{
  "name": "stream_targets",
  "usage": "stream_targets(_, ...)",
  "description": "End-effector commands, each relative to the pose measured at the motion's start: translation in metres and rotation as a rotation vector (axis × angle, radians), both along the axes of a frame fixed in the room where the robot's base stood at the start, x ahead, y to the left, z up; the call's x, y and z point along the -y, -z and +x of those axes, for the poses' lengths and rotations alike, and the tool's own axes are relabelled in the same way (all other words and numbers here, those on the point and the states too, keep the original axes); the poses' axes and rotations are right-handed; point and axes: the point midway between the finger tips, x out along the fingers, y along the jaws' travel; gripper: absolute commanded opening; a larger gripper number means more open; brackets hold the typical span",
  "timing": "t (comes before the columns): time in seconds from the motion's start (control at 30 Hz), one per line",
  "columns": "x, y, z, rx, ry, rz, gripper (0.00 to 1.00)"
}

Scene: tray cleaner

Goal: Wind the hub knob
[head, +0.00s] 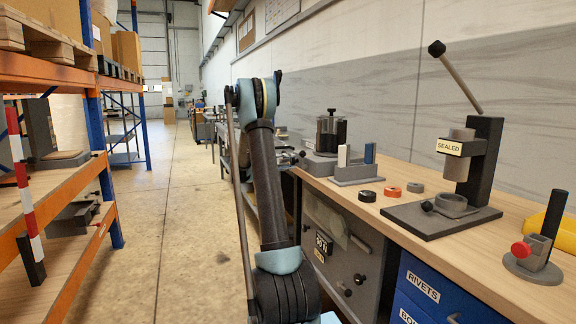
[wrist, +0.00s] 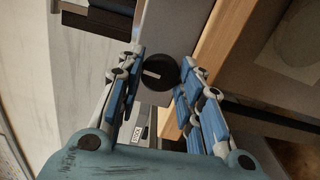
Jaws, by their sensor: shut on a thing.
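A round black knob (wrist: 160,76) with a short pale mark on its face shows in the wrist view, on a grey surface. My gripper (wrist: 162,57) has its blue-padded fingers on either side of this knob and is shut on it. The left finger comes close to the knob's left edge, and the right finger touches its right side. In the head view my arm reaches forward along the bench's left side. The knob and the fingertips cannot be made out there.
The wooden bench (head: 405,197) carries a grey block with two upright pieces (head: 356,167), several small rings, and a press labelled SEALED (head: 486,165). An orange-framed shelf (head: 75,245) stands left. The aisle floor (head: 165,220) is clear.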

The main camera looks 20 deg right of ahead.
Motion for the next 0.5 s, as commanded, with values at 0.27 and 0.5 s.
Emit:
stream_targets(0.27, -0.0016, 0.0009, 0.0038, -0.074, -0.009, -0.001, 0.1)
stream_targets(0.5, -0.0018, 0.001, 0.0039, -0.084, -0.009, -0.001, 0.1)
